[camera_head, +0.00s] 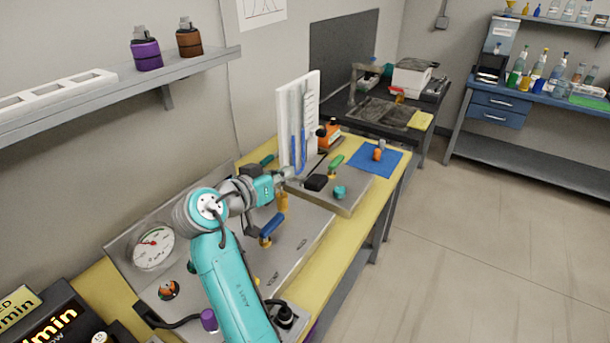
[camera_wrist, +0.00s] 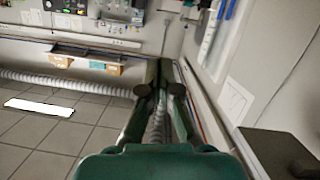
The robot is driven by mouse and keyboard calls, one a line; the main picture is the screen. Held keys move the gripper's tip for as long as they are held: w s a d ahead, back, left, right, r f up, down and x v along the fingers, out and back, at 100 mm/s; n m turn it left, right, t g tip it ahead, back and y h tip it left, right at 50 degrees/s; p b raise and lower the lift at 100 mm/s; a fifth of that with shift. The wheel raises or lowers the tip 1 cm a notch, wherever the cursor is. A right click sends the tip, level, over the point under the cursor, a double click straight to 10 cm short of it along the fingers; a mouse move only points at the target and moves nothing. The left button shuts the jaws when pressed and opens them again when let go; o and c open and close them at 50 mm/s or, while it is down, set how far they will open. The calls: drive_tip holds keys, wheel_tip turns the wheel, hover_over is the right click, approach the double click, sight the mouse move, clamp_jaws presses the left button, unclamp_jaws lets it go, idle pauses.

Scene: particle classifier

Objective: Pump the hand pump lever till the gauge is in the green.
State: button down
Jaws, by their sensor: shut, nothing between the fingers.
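A round white gauge (camera_head: 153,248) with a red mark on its dial stands at the left on the grey panel (camera_head: 300,248). It is too small to read the needle against any green band. A blue-handled lever (camera_head: 271,226) rises from the panel, right of my arm. A green handle (camera_head: 336,162) and a black block (camera_head: 316,183) show on the grey plate further back. I cannot tell which of these is the pump lever. My gripper (camera_head: 287,174) is in the air before the white board, apart from the handles. Its fingers (camera_wrist: 165,80) are shut and empty in the wrist view.
An upright white board with blue tubes (camera_head: 297,125) stands close behind my gripper. A blue mat (camera_head: 374,160) lies on the yellow bench (camera_head: 340,258). A purple knob (camera_head: 209,319) is beside my arm. A wall shelf (camera_head: 130,82) overhangs the left. The floor at right is clear.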

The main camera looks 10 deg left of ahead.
hover_over(311, 182)
drive_tip(key=shift+a+f, duration=0.2)
drive_tip(key=shift+f, duration=0.35)
drive_tip(key=shift+a+f, duration=0.2)
drive_tip(key=shift+f, duration=0.35)
drive_tip(key=shift+d+f, duration=0.2)
drive_tip(key=shift+f, duration=1)
drive_tip(key=shift+d+f, duration=0.2)
drive_tip(key=shift+f, duration=0.6)
drive_tip(key=shift+f, duration=0.15)
drive_tip(key=f+m, duration=0.1)
drive_tip(key=f, duration=0.2)
drive_tip(key=d+f+m+y, duration=0.1)
drive_tip(key=f, duration=0.2)
drive_tip(key=f+m, duration=0.1)
drive_tip(key=f, duration=0.2)
drive_tip(key=shift+s+d, duration=0.15)
drive_tip(key=shift+s, duration=0.1)
